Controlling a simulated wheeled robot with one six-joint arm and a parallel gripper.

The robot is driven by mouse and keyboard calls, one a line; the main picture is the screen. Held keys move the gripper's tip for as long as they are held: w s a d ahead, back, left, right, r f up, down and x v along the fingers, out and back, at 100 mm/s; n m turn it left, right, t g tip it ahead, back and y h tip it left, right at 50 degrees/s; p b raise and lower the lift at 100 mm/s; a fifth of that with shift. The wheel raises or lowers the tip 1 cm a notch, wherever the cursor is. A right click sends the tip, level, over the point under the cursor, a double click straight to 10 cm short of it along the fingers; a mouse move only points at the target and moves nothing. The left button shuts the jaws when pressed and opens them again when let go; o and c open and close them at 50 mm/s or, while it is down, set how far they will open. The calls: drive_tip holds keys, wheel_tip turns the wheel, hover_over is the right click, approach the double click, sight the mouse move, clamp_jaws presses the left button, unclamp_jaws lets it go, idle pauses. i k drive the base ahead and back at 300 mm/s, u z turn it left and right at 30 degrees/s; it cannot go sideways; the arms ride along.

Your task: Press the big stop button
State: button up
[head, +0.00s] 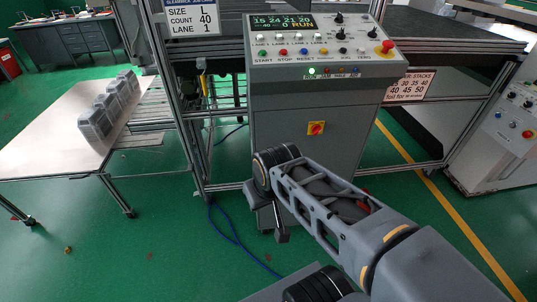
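The big red stop button (388,46) is a mushroom head on a yellow base. It sits at the right end of the sloped grey control panel (350,60). Nothing covers it. My gripper (281,236) hangs from the wrist of my arm, low in front of the panel's cabinet. It is well below and left of the button and apart from it. The gripper is small and partly hidden by its own wrist, so its opening does not show.
The panel carries a lit display reading RUN, small coloured buttons, black knobs and a lit green lamp (311,71). A red-and-yellow switch (316,128) is on the cabinet front. A second cabinet (505,140) with another red button stands right. A table (60,150) with grey stacks stands left.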

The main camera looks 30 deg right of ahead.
sight(388, 45)
drive_tip(key=u, duration=1.05)
drive_tip(key=i, duration=3.3)
drive_tip(key=z, duration=4.15)
drive_tip(key=i, duration=0.5)
